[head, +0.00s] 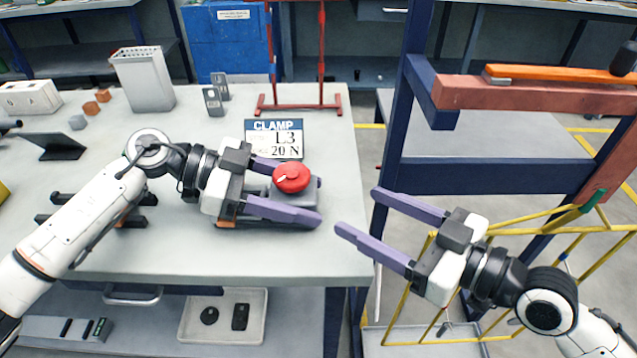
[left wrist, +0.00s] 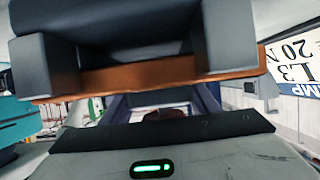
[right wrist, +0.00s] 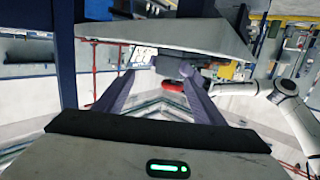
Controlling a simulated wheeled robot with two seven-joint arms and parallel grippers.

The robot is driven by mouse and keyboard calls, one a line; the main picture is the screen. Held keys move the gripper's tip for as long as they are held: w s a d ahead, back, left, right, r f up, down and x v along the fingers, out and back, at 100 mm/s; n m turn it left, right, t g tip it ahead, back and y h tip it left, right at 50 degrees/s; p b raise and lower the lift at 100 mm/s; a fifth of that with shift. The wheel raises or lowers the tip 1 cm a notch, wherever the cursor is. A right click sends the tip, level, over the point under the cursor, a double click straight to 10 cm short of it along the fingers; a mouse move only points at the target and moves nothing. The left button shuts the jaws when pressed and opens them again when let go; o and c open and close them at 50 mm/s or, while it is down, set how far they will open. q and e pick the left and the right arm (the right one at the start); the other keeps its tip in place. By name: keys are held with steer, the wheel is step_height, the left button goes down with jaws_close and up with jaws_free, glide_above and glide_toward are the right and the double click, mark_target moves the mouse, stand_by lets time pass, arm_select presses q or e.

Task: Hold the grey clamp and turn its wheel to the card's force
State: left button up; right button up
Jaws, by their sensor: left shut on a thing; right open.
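The grey clamp (head: 309,188) sits near the right end of the table with a red wheel (head: 292,177) on top. A pale pointer mark shows on the wheel. My left gripper (head: 300,192) is shut on the clamp, its purple fingers on either side of the body. The card (head: 274,139) stands behind the clamp and reads CLAMP, L3, 20 N; it also shows in the left wrist view (left wrist: 298,62). My right gripper (head: 354,209) is open and empty, off the table's right edge. The red wheel (right wrist: 173,86) shows between its fingers in the right wrist view.
A red stand (head: 299,107) rises behind the card. A blue upright frame with red beams (head: 510,95) and a yellow wire rack (head: 405,300) stand right of the table, around my right arm. A silver bin (head: 143,80) and small blocks lie at the back left.

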steer(key=w+f+g, duration=0.1)
steer(key=w, duration=0.1)
steer(key=n+g+y, duration=0.5)
glide_toward(303, 175)
steer(key=x, duration=1)
steer(key=shift+f, duration=0.25)
